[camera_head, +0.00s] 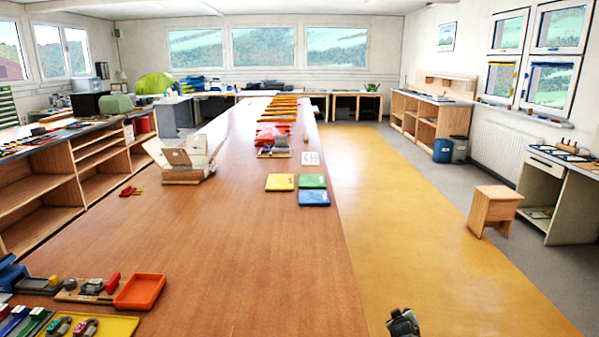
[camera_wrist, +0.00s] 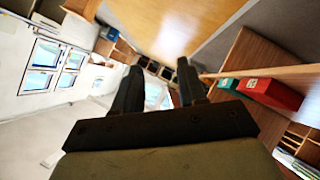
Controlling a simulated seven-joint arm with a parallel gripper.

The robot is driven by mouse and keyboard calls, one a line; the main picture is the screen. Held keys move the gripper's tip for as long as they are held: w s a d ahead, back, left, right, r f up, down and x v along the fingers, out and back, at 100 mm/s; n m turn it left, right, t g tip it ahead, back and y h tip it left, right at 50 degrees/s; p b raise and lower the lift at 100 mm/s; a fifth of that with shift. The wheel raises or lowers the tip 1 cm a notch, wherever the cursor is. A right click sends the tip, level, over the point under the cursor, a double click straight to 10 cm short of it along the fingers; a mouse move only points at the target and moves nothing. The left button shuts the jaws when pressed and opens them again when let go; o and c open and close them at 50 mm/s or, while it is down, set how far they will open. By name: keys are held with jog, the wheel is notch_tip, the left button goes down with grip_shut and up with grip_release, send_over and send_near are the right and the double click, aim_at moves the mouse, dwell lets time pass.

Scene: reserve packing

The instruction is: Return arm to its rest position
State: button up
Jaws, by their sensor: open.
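My gripper (camera_wrist: 158,88) shows in the wrist view with its two dark fingers apart and nothing between them. It points out into the room, away from any surface close by. In the head view only a small dark part of my arm (camera_head: 403,322) shows at the bottom edge, over the yellow floor and to the right of the long table (camera_head: 230,250). I cannot make out the fingers in the head view.
On the table stand an open cardboard box (camera_head: 183,165), yellow (camera_head: 280,182), green (camera_head: 312,181) and blue (camera_head: 314,198) flat items, and an orange tray (camera_head: 139,292). A wooden stool (camera_head: 494,208) stands on the right. The yellow floor (camera_head: 420,220) between is clear.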

jog(key=s+a+f+m+g+y, duration=0.1)
jog(key=s+a+f+m+g, duration=0.3)
jog(key=s+f, duration=0.85)
jog(key=s+a+f+g+y, duration=0.1)
jog(key=s+f+g, duration=0.4)
jog(key=s+f, duration=0.75)
jog(key=s+a+g, duration=0.3)
jog(key=s+a, duration=0.1)
jog(key=s, duration=0.6)
jog(key=s+a+g+y, duration=0.1)
jog(key=s+a+g, duration=0.2)
jog(key=s, duration=0.7)
jog(key=s+a+f+g+y, duration=0.1)
jog(key=s+a+g, duration=0.2)
jog(key=s+a, duration=0.3)
jog(key=s, duration=0.4)
jog(key=shift+a, duration=0.3)
